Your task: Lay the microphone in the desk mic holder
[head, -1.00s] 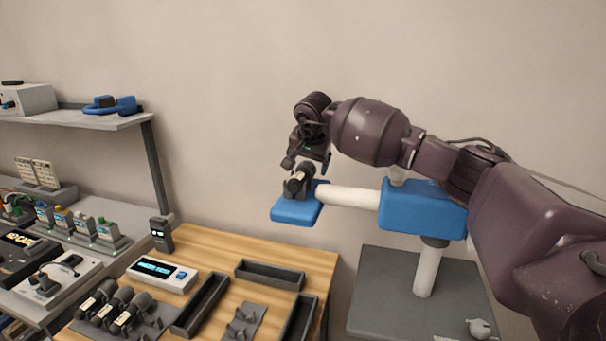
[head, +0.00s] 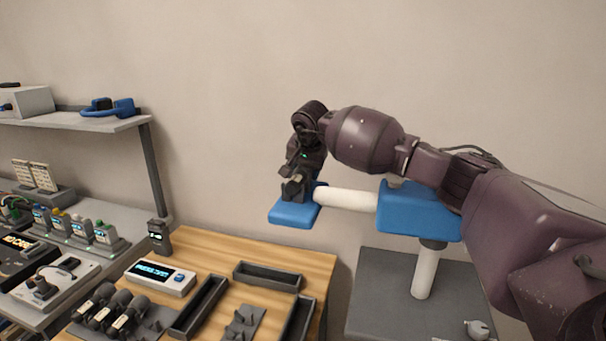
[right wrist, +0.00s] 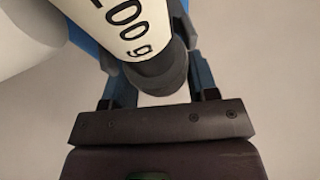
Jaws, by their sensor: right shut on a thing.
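My right gripper (head: 294,190) points down over a blue pad (head: 292,214) at the end of a white arm. It is shut on a dark thing with a white label, which seems to be the microphone. In the right wrist view, the microphone's label (right wrist: 125,25) ends in "00 g", and its dark end lies between my fingers (right wrist: 160,82). The microphone is mostly hidden by the gripper in the head view; I cannot tell whether it touches the pad. A grey cradle (head: 243,322), possibly the desk mic holder, lies on the wooden table with nothing visible in it. My left gripper is out of view.
Several similar dark labelled pieces (head: 124,322) lie in a rack at the table's left. Dark open trays (head: 268,276) surround the cradle. A white display box (head: 160,277) and a small dark device (head: 159,236) stand behind. A blue-headed stand (head: 420,210) rises on the right.

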